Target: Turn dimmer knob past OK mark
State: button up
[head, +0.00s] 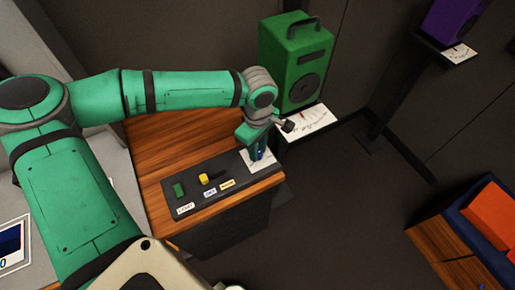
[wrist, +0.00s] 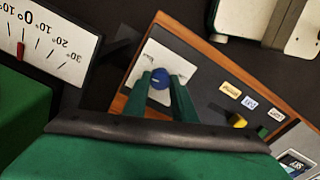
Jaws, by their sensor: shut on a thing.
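The dimmer knob (wrist: 160,78) is a small blue round knob on a white plate (wrist: 152,57), at the end of a dark control panel. In the wrist view the two green fingers of my gripper (wrist: 162,82) stand on either side of it, shut on it. In the head view my gripper (head: 259,151) points down at the white plate (head: 255,166) at the panel's right end, and mostly hides the knob. I cannot make out an OK mark or where the knob points.
The panel (head: 212,188) also carries a green block (head: 179,190), a yellow knob (head: 203,178), a dark lever and small labels. A green speaker-like box (head: 297,65) stands behind, with a white scale (head: 309,121) with a red needle. Open floor lies right of the wooden desk (head: 155,150).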

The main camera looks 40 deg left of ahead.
jog(key=o, duration=1)
jog(key=shift+o, duration=0.2)
jog(key=shift+r, duration=0.1)
notch_tip(320, 180, up, 11)
jog(key=shift+f, duration=0.2)
